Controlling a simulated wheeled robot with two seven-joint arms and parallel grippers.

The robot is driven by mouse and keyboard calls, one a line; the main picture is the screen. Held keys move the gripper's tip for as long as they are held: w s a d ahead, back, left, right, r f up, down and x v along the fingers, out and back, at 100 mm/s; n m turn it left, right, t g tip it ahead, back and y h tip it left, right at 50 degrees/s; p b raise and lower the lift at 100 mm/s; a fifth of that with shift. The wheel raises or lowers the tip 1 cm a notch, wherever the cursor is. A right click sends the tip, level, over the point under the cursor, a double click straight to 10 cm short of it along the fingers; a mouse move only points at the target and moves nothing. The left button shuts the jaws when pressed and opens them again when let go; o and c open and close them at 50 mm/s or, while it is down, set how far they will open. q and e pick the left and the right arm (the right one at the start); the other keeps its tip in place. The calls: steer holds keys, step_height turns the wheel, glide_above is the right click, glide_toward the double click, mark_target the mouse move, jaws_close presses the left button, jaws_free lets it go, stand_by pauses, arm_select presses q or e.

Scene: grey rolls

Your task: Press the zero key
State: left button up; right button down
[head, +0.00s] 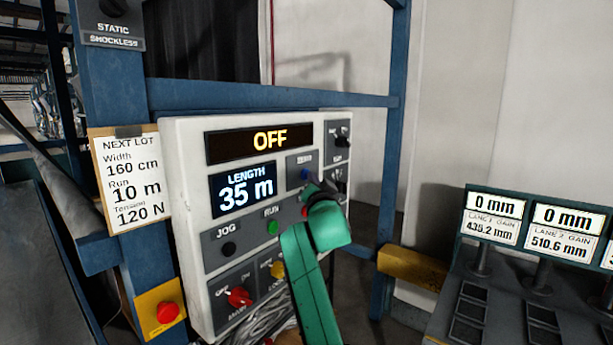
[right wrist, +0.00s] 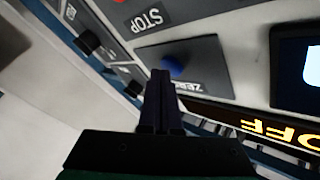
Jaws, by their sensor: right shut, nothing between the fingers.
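The zero key is a round blue button (head: 305,174) on a grey plate at the upper right of the white control panel (head: 190,190). It also shows in the right wrist view as a blue button (right wrist: 174,67) beside the partly covered ZERO label. My right gripper (head: 314,188) is shut and empty, at the end of a green arm. In the right wrist view its fingertips (right wrist: 162,74) appear right beside the blue button; I cannot tell whether they touch it. My left gripper is in neither view.
The panel display (head: 260,141) reads OFF, and the length screen (head: 243,190) reads 35 m. A green RUN button (head: 273,227), black JOG button (head: 228,249) and red knob (head: 239,297) lie lower. STOP lettering (right wrist: 150,19) is near the key. A blue frame surrounds the panel.

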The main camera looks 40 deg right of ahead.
steer(key=shift+w+a, duration=0.1)
steer(key=shift+w, duration=0.15)
stand_by(0.3)
steer(key=shift+s, duration=0.1)
steer(key=shift+s+d, duration=0.25)
steer(key=shift+s, duration=0.4)
steer(key=shift+s, duration=0.1)
steer(key=s, duration=0.1)
steer(key=s+d, duration=0.1)
steer(key=s, duration=0.2)
steer(key=shift+s+d, duration=0.25)
steer(key=shift+s, duration=0.05)
steer(key=shift+f, duration=0.1)
stand_by(0.6)
